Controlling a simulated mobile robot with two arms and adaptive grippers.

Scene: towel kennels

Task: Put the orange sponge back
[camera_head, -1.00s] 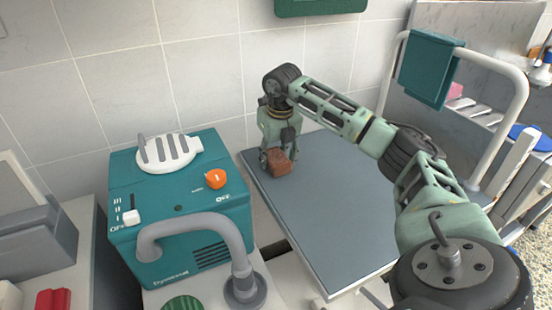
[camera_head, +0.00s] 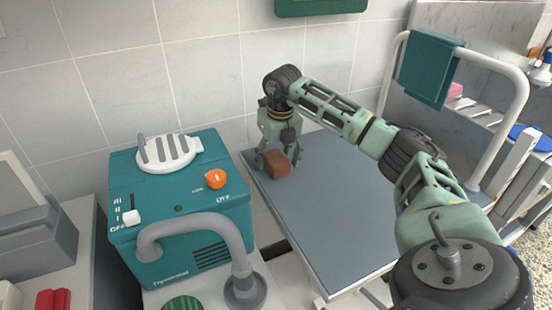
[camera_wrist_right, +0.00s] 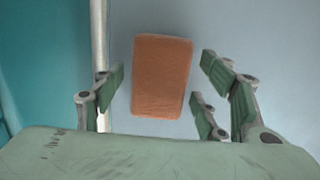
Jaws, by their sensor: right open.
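The orange sponge (camera_head: 278,163), a brownish-orange block, lies on the grey table top near its far left corner. It also shows in the right wrist view (camera_wrist_right: 161,76), between the fingers with a gap on either side. My right gripper (camera_head: 277,160) points down over the sponge and is open around it. In the right wrist view its green-padded fingers (camera_wrist_right: 160,95) stand apart, not touching the sponge. My left gripper is in neither view.
The grey table top (camera_head: 330,220) is otherwise clear. A teal machine (camera_head: 180,215) with an orange knob stands left of it, with a grey curved pipe (camera_head: 200,225) in front. A white rail with a teal towel (camera_head: 430,70) and a shelf stand at the right.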

